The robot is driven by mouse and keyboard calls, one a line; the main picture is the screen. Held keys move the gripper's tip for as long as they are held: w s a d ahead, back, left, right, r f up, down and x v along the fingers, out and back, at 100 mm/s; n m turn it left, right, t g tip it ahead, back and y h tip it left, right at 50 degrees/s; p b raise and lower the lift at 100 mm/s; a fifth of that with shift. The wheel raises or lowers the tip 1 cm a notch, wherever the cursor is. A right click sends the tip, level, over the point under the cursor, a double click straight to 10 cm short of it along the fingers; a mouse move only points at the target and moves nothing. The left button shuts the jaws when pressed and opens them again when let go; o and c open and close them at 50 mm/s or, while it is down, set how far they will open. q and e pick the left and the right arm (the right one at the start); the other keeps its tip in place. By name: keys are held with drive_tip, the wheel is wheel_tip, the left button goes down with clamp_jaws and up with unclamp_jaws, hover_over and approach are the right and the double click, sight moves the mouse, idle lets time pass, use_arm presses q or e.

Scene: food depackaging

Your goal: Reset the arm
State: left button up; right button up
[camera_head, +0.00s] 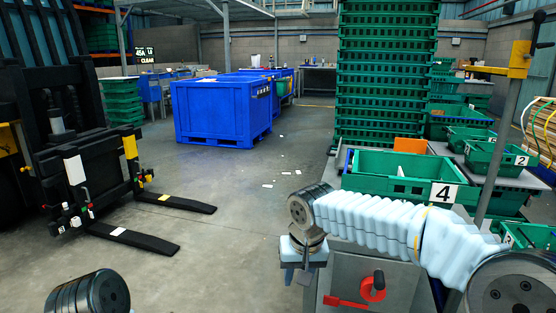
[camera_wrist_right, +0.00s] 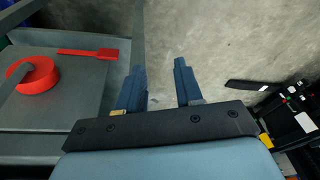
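My right arm comes in from the lower right in the head view, in a pale blue sleeve. Its gripper (camera_head: 297,275) points down at the left edge of a grey metal stand (camera_head: 395,284). In the right wrist view the two dark blue fingers of the right gripper (camera_wrist_right: 161,80) are apart, with only bare floor between them. My left arm shows only as a dark round joint at the bottom left of the head view; the left gripper is out of sight.
The stand carries a red round part (camera_head: 373,288) and a red flat handle (camera_head: 344,302). A green crate marked 4 (camera_head: 385,184) sits behind the arm. A forklift (camera_head: 85,160) stands left, a blue bin (camera_head: 215,112) farther back. The middle floor is mostly clear.

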wheel_tip(320, 180, down, 16)
drive_tip(key=s+g+y, duration=0.1)
drive_tip(key=s+y, duration=0.1)
drive_tip(key=s+d+f+m, duration=0.1)
drive_tip(key=s+d+f, duration=0.1)
drive_tip(key=s+f, duration=0.7)
drive_tip(key=s+d+f+m+y, duration=0.1)
drive_tip(key=s+d+f, duration=0.2)
drive_tip(key=s+f, duration=0.6)
wheel_tip(320, 180, down, 5)
drive_tip(key=shift+s+d+r+g, duration=0.1)
drive_tip(key=shift+s+d+g, duration=0.2)
drive_tip(key=shift+g, duration=0.1)
